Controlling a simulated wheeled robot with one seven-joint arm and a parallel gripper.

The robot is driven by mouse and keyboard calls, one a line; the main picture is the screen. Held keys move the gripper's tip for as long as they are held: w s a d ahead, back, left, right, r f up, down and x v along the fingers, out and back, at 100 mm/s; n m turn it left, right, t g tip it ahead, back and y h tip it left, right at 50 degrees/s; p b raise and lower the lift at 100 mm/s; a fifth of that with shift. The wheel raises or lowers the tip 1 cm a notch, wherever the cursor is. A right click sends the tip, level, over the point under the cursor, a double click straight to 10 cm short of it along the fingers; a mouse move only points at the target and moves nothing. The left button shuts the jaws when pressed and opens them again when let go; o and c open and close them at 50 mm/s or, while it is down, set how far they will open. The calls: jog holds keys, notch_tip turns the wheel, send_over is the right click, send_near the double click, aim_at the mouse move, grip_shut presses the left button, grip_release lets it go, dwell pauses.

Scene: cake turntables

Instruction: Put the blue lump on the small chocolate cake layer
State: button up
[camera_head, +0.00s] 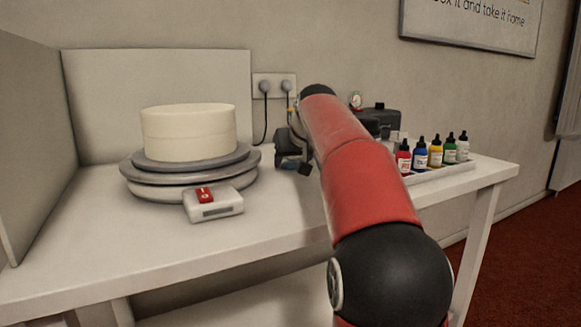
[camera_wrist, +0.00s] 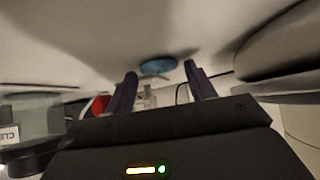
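The blue lump (camera_wrist: 158,66) shows in the wrist view as a flattened blue oval, just beyond and between my two fingertips. I cannot tell how far beyond them it lies. My gripper (camera_wrist: 160,74) has its dark fingers spread apart, with nothing clearly held between them. In the head view my gripper (camera_head: 292,150) is over the table, right of the turntable, mostly behind my red arm. The blue lump is not visible there. I see no chocolate cake layer in either view; the only cake seen is a large cream-white one (camera_head: 188,133).
The white cake stands on a grey turntable (camera_head: 135,181) at the left. Several colour bottles (camera_head: 420,154) stand on a tray at the right, near a dark machine (camera_head: 380,116). The front left of the table (camera_head: 110,235) is clear.

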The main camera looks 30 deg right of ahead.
jog(key=c, duration=0.7)
